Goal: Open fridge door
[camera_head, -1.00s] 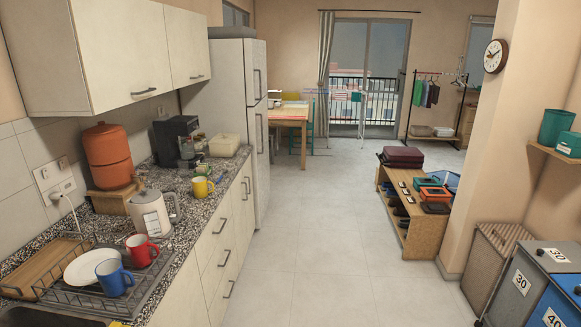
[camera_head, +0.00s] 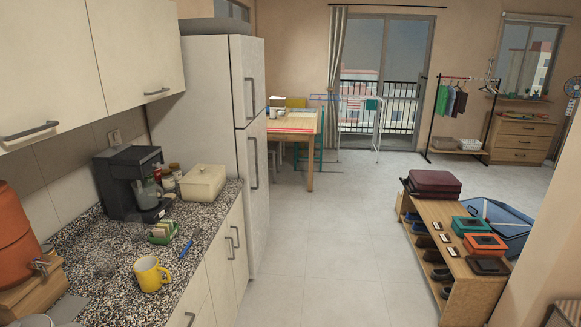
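The white fridge (camera_head: 203,108) stands at the far end of the counter on the left. It has an upper door (camera_head: 246,78) and a taller lower door (camera_head: 251,195), both shut. The upper door has a vertical handle (camera_head: 252,97). The lower door has a longer vertical handle (camera_head: 254,163). I see the doors at a steep angle, as they face the aisle to the right. My gripper and arm do not show in the head view, so their place and state are hidden.
The counter (camera_head: 114,265) runs along the left, holding a coffee maker (camera_head: 131,181), yellow mug (camera_head: 151,273), cream box (camera_head: 203,183) and orange dispenser (camera_head: 20,240). The floor (camera_head: 325,245) ahead is clear. A shoe bench (camera_head: 456,262) stands right; a table (camera_head: 293,124) stands beyond the fridge.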

